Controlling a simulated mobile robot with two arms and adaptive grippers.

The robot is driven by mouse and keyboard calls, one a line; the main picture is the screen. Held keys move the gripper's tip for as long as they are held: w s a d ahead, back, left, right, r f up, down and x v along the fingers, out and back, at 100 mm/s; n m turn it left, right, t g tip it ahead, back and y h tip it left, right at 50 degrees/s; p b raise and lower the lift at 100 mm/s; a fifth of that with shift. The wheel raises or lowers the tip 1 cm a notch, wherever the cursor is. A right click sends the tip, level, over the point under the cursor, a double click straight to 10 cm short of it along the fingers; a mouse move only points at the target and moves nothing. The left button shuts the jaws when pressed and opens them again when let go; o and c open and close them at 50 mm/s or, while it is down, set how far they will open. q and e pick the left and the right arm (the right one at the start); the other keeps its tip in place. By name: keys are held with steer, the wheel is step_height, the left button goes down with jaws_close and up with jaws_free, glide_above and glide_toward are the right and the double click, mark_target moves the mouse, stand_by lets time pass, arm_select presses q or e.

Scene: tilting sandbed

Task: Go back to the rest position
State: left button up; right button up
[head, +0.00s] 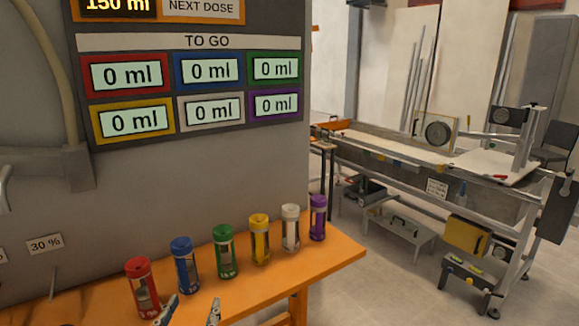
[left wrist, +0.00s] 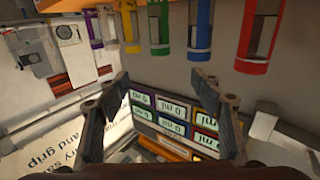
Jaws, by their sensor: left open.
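My left gripper (head: 192,311) shows at the bottom edge of the head view, in front of the orange shelf, near the red canister. In the left wrist view its two fingers (left wrist: 158,82) are spread apart with nothing between them. The left arm behind it is mostly out of the head view. My right gripper is not in view.
Red (head: 142,287), blue (head: 185,265), green (head: 225,251), yellow (head: 260,240), white (head: 290,228) and purple (head: 318,218) canisters stand upright along the orange shelf (head: 340,258). A panel (head: 190,42) above reads 0 ml in each coloured box.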

arm_select(q)
steer(key=s+f+g, duration=0.3)
steer(key=s+f, duration=0.1)
steer(key=f, duration=1)
steer(key=s+d+f+m+g, duration=0.1)
steer(key=s+f+g, duration=0.2)
steer(key=f, duration=1)
steer(key=s+f+g, duration=0.2)
steer(key=s+f, duration=0.2)
steer(key=f, duration=1)
steer(key=s+a+f+g, duration=0.1)
steer(key=s+f+g, duration=0.4)
steer(key=s+f, duration=1.3)
steer(key=s+a+f+g, duration=0.1)
steer(key=s+f+g, duration=0.1)
steer(key=s, duration=0.8)
steer(key=s+a+f+m+g, duration=0.1)
steer(key=s+a+f+g, duration=0.1)
steer(key=s, duration=0.8)
steer(key=shift+f+y, duration=0.3)
steer(key=shift+f, duration=0.25)
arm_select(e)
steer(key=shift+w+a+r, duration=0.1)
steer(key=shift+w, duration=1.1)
